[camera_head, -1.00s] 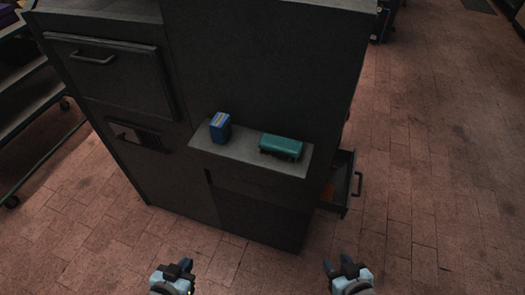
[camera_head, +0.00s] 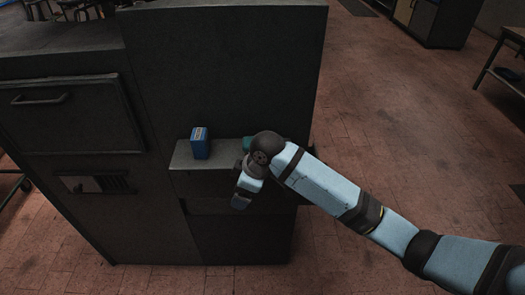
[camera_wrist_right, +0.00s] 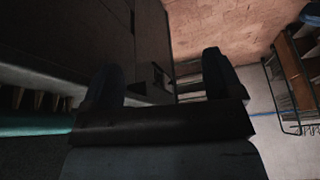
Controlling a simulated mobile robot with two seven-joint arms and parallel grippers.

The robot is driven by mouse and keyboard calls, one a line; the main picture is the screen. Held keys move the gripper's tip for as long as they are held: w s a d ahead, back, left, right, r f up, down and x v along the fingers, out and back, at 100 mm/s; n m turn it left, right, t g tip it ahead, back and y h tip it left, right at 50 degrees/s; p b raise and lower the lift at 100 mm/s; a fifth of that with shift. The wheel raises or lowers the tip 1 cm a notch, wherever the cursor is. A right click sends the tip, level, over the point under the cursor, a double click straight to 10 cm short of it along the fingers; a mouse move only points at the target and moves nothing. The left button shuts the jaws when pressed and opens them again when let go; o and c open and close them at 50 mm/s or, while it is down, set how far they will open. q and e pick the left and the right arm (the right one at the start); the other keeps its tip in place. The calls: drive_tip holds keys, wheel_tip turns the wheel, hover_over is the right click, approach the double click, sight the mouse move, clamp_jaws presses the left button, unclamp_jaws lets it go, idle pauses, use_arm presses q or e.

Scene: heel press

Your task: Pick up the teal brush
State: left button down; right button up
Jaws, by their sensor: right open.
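The teal brush (camera_head: 279,143) lies on the grey ledge of the dark machine. In the head view my right arm's wrist hides most of it. In the right wrist view the teal brush (camera_wrist_right: 32,124) shows at the left edge, outside the jaws, with dark bristle tufts above it. My right gripper (camera_head: 240,201) hangs in front of the ledge, partly hidden by its own wrist. In the right wrist view my right gripper's (camera_wrist_right: 163,84) two fingers are apart with nothing between them. My left gripper is out of view.
A small blue box (camera_head: 200,143) stands upright on the left part of the ledge (camera_head: 187,161). The tall machine body (camera_head: 225,75) rises behind the ledge. Brick floor (camera_head: 400,140) lies open to the right. A rack (camera_wrist_right: 299,75) shows at the right in the right wrist view.

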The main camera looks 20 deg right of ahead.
drive_tip(key=w+d+r+n+g+h, duration=0.1)
drive_tip(key=w+d+r, duration=0.2)
drive_tip(key=w+r, duration=0.15)
drive_tip(key=w+d+r+n+h, duration=0.1)
drive_tip(key=w+d+r+h, duration=0.15)
drive_tip(key=r, duration=0.35)
drive_tip(key=w+d+r+n+g, duration=0.1)
drive_tip(key=w+d+r, duration=0.25)
drive_tip(key=r, duration=0.25)
drive_tip(key=f, duration=0.5)
drive_tip(key=w+f, duration=0.1)
drive_tip(key=f, duration=0.2)
drive_tip(key=shift+a+f, duration=0.1)
drive_tip(key=shift+a, duration=0.15)
drive_tip(key=shift+w+d+f+p, duration=0.15)
drive_tip(key=shift+f+p, duration=0.1)
drive_tip(key=shift+f, duration=1.1)
drive_tip(key=shift+s+d+f+p, duration=0.1)
drive_tip(key=shift+f+p, duration=0.15)
drive_tip(key=shift+f, duration=1.1)
drive_tip(key=shift+w, duration=0.1)
drive_tip(key=c, duration=1.1)
drive_tip(key=shift+o, duration=0.2)
drive_tip(key=shift+r, duration=0.2)
